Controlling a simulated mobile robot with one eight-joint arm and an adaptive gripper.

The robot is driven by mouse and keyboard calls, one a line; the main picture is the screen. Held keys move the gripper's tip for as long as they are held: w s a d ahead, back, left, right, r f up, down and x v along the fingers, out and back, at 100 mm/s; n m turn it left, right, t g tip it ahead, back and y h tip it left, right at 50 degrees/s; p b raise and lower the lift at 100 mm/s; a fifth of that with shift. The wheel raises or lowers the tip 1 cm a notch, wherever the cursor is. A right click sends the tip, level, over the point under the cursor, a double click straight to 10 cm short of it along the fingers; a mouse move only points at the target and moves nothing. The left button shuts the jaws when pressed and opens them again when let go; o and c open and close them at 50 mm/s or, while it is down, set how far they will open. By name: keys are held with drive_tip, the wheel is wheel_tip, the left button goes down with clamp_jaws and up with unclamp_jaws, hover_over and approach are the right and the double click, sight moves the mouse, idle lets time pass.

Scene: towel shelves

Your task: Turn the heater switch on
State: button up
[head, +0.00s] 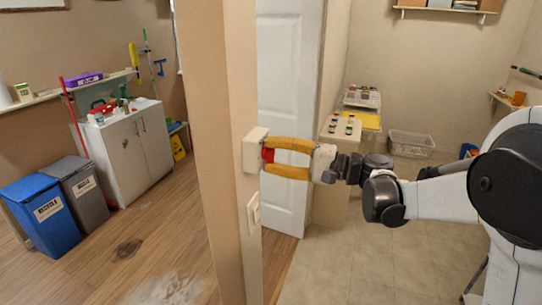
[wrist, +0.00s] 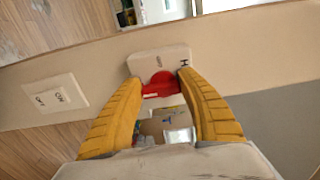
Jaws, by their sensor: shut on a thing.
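The heater switch is a white box (head: 254,150) with a red knob (head: 268,155), mounted on the narrow wall end. My gripper (head: 269,156) reaches it from the right, one yellow finger above the knob and one below. In the wrist view, the switch plate (wrist: 168,60) bears faint lettering, including an "H" at its right. The red knob (wrist: 160,84) sits between the fingertips of my gripper (wrist: 160,82). The fingers are shut on the knob, and their tips partly cover its sides and the plate's lower edge.
A second white wall switch (head: 254,206) is just below; it shows at the left in the wrist view (wrist: 54,95). A white door (head: 290,90) stands behind. A low cabinet (head: 335,150) is beyond my gripper. Tiled floor (head: 350,260) is clear on the right.

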idle(0.5)
drive_tip(key=o, duration=1.2)
drive_tip(key=shift+c, duration=0.2)
drive_tip(key=v, duration=1.2)
